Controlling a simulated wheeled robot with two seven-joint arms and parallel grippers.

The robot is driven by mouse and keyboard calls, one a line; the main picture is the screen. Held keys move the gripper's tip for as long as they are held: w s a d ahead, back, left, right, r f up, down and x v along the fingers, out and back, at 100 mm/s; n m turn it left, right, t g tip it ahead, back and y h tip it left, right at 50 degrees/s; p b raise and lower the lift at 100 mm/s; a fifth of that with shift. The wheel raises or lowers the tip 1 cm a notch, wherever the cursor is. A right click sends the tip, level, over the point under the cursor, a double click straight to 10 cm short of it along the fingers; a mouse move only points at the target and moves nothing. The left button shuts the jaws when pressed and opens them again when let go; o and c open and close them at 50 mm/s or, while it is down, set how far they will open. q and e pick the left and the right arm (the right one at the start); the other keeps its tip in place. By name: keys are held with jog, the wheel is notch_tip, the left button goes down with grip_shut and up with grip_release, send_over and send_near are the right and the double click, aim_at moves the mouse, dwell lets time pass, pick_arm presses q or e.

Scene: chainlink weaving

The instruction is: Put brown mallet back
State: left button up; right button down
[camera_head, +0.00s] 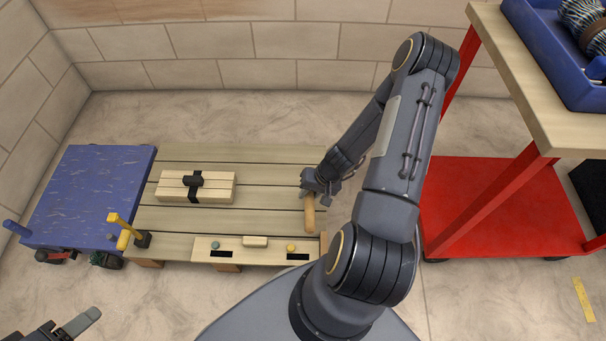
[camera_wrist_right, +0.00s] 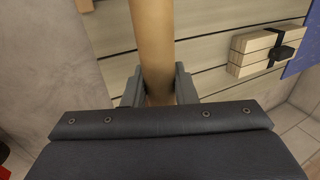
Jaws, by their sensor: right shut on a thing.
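My right gripper (camera_head: 314,188) is low over the right part of the wooden pallet and shut on the brown mallet (camera_head: 310,214). A light brown cylindrical part of the mallet shows below the gripper in the head view. In the right wrist view the brown shaft (camera_wrist_right: 156,50) stands between the two fingers (camera_wrist_right: 159,92) and runs out of the top edge. I cannot make out the mallet's head. A pale wooden rack board (camera_head: 272,256) with two dark slots lies along the pallet's front edge, close to the mallet. My left gripper (camera_head: 68,330) shows only partly at the bottom left, away from the pallet.
The slatted pallet (camera_head: 250,215) carries a strapped wood bundle (camera_head: 220,188). A yellow-handled tool (camera_head: 124,228) stands at its left front corner. A blue cart (camera_head: 90,190) adjoins on the left. A red-shelved cart (camera_head: 475,205) with a blue bin (camera_head: 545,45) stands right.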

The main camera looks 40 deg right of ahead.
jog(key=shift+r, duration=0.1)
jog(key=w+d+f+b, duration=0.1)
jog(key=w+d+f, duration=0.1)
jog(key=w+f, duration=0.1)
jog(key=w+d+f+b, duration=0.2)
jog(key=w+f, duration=0.1)
jog(key=w, duration=0.1)
jog(key=w+d+f+b, duration=0.1)
jog(key=w+d+f, duration=0.1)
jog(key=w, duration=0.2)
jog(key=shift+w+d+f, duration=0.1)
jog(key=shift+d+f, duration=0.05)
jog(key=shift+f, duration=0.25)
jog(key=f, duration=0.1)
jog(key=f+b, duration=0.1)
jog(key=w+f+b, duration=0.1)
jog(key=f, duration=0.1)
jog(key=shift+d, duration=0.3)
jog(key=shift+r, duration=0.15)
jog(key=c, duration=1.2)
grip_release()
jog(key=shift+o, duration=0.2)
jog(key=shift+f, duration=0.25)
